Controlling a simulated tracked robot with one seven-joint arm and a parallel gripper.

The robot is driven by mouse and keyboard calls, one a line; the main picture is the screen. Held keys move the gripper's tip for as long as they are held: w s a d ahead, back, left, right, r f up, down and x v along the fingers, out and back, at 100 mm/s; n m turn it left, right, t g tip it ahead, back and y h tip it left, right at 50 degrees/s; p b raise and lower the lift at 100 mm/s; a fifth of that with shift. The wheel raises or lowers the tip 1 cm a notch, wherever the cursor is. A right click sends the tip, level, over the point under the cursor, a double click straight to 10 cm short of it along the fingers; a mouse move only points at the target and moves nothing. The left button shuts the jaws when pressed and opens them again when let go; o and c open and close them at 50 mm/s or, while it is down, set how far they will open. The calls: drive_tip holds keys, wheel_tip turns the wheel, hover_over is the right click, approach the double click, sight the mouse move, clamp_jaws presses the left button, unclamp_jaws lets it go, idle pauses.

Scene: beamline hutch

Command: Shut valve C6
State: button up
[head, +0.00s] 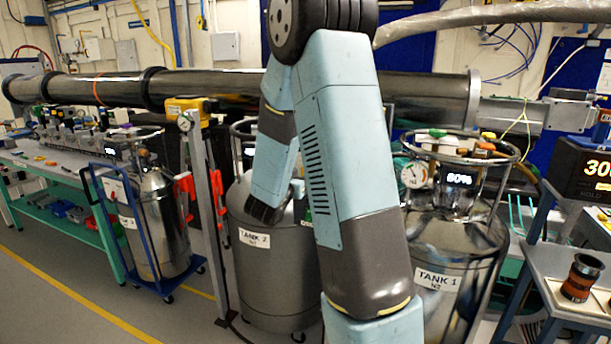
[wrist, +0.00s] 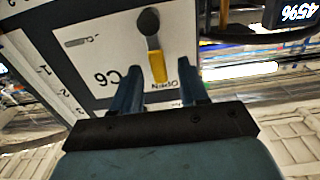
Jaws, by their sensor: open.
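In the wrist view, a white panel (wrist: 110,60) carries the label C6, seen upside down. Valve C6 has a dark round hub and a yellow lever (wrist: 156,62) that extends from it towards my gripper. The lever's end lies by the word OPEN. Another small marking, too faint to read fully, is on the panel left of the hub. My gripper (wrist: 158,72) is open, with one blue finger on each side of the lever; I cannot tell whether either touches it. In the head view, my arm blocks the middle, and neither the gripper nor the C6 panel is visible.
Tank 2 (head: 262,285) and Tank 1 (head: 440,310) stand around my arm in the head view. A steel beam pipe (head: 225,85) runs behind. A smaller tank on a blue cart (head: 120,225) and a green-edged bench (head: 65,180) are at left. Yellow-lined floor is clear at lower left.

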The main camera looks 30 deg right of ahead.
drive_tip(key=shift+w+d, duration=0.15)
drive_tip(key=shift+d, duration=0.1)
drive_tip(key=shift+c, duration=0.2)
clamp_jaws()
idle(0.3)
